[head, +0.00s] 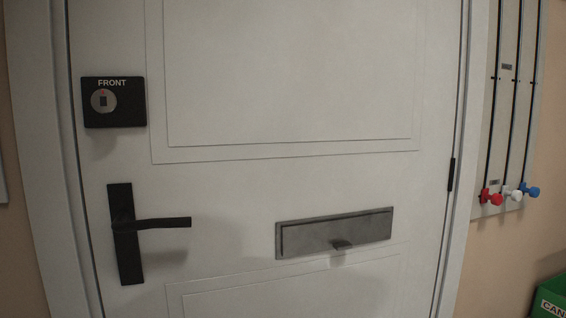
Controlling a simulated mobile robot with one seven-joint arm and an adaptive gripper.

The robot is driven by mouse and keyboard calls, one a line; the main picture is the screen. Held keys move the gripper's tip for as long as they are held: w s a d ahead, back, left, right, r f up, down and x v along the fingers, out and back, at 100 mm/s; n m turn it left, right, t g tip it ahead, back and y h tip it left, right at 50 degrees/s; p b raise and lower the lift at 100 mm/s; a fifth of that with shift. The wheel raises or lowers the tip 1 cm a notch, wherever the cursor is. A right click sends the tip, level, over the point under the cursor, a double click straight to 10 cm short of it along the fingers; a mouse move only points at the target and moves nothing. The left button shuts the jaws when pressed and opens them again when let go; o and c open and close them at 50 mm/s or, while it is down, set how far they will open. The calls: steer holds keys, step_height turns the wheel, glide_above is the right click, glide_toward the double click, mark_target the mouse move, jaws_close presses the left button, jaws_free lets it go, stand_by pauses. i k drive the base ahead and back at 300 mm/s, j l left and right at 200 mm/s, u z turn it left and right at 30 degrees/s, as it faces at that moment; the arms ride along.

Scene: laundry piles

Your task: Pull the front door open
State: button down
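The front door (240,190) is white and panelled, and it stands shut in its white frame in the head view. A black lever handle (165,223) on a tall black plate is on the door's left side, and the lever points right, about level. Above it is a black lock box (114,102) marked "FRONT" with a round silver knob. A dark hinge (451,175) shows on the door's right edge. My gripper is not in view.
A grey metal mail slot (334,232) with a small tab sits low on the door. On the right wall, a panel (508,100) carries black rods with red, white and blue knobs. A green box (548,298) is at the bottom right corner.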

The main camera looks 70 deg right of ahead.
mark_target(248, 121)
steer(key=k+z, duration=0.45)
steer(key=z, duration=1.3)
